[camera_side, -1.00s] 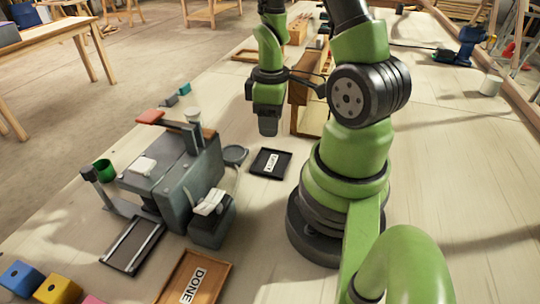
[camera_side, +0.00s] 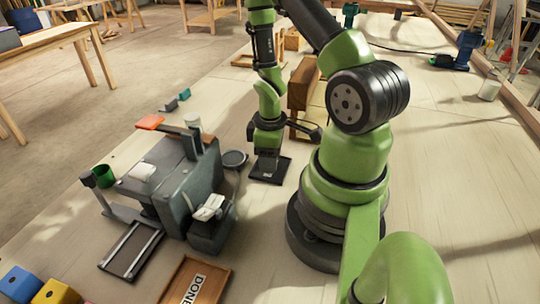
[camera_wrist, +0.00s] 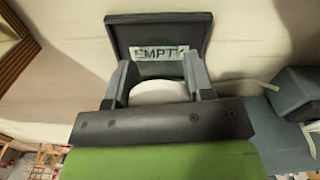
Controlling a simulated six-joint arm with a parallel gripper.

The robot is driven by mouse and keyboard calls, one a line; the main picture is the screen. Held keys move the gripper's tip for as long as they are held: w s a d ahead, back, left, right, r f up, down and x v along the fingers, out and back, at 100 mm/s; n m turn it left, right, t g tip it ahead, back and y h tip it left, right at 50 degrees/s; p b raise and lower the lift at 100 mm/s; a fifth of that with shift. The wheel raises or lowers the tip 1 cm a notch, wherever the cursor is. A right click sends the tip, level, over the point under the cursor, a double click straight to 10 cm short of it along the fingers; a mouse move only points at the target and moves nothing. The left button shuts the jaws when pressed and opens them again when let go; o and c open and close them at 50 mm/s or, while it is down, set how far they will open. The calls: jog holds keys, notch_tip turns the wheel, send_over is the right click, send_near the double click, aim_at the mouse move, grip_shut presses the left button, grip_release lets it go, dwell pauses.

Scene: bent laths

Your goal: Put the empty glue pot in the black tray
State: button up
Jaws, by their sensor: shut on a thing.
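The black tray (camera_side: 284,173) lies flat on the bench left of my base. In the wrist view the tray (camera_wrist: 122,38) shows a white label reading EMPTY. My gripper (camera_side: 265,172) points down over the tray, very low. In the wrist view my gripper (camera_wrist: 158,72) has its two grey fingers closed around a round white pot (camera_wrist: 163,90), the glue pot. The pot's lower part is hidden, so I cannot tell whether it touches the tray. The side view does not show the pot clearly between the fingers.
A grey machine (camera_side: 175,180) with an orange-ended lever stands left of the tray, with a round dark disc (camera_side: 234,159) between them. A wooden DONE tray (camera_side: 205,282) lies nearer the camera. A wooden rack (camera_side: 302,92) stands behind. Another whitish pot (camera_side: 489,88) is far right.

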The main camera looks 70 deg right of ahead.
jog(key=shift+f, duration=0.1)
jog(key=o, duration=0.9)
notch_tip(320, 180, up, 12)
jog(key=a+r+m+t, duration=0.2)
jog(key=a+r, duration=0.3)
jog(key=r, duration=0.1)
jog(key=s+a+r+m+t+y, duration=0.1)
jog(key=a+r+m+t, duration=0.1)
jog(key=a+r, duration=0.3)
jog(key=s+a+r+m+t+y, duration=0.1)
jog(key=a+r+t, duration=0.2)
jog(key=a+r, duration=0.2)
jog(key=shift+a+r+m, duration=0.1)
jog(key=shift+r+m, duration=0.3)
jog(key=shift+r, duration=0.55)
